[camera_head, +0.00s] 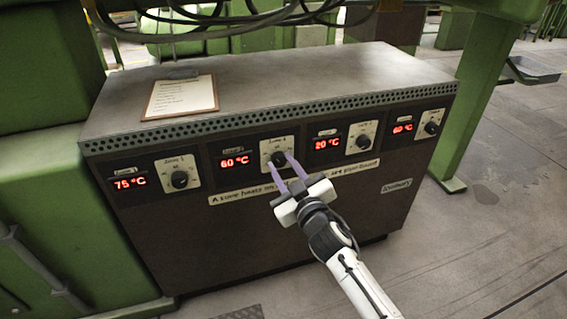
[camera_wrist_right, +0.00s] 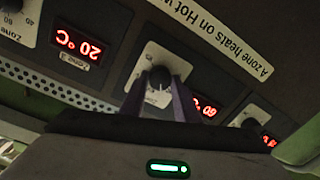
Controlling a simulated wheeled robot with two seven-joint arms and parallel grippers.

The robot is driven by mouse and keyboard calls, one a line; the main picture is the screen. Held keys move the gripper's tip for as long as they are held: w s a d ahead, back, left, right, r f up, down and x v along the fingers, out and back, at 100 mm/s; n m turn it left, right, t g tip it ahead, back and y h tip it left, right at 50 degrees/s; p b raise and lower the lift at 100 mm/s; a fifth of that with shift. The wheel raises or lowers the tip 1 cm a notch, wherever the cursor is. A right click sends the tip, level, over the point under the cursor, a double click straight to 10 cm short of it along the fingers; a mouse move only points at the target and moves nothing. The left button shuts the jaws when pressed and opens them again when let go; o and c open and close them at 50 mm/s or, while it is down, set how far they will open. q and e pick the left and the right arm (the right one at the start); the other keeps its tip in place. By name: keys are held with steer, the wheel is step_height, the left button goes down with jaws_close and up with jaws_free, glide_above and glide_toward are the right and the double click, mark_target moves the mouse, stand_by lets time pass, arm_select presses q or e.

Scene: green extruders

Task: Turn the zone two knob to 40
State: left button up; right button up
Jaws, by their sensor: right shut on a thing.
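The zone two knob (camera_head: 278,158) is black and round on a pale dial plate, second from left on the cabinet front. The red display (camera_head: 235,162) beside it reads 60 °C. My right gripper (camera_head: 280,161) reaches up from the lower right, its purple fingers shut on this knob, one on each side. In the right wrist view, which is upside down, the knob (camera_wrist_right: 160,77) sits between the two fingertips. The fingers hide part of the dial plate, and its scale is too small to read. My left gripper is not in view.
Other knobs flank it: the 75 °C zone knob (camera_head: 180,179) at left, the 20 °C zone knob (camera_head: 362,141) and the far-right knob (camera_head: 431,127). A clipboard (camera_head: 180,97) lies on the cabinet top (camera_head: 300,75). Cables hang above. Floor is clear at right.

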steer(key=n+p, duration=0.1)
steer(key=n, duration=0.3)
steer(key=shift+n, duration=0.3)
steer(key=shift+n, duration=0.3)
steer(key=o, duration=1)
steer(key=shift+o, duration=0.2)
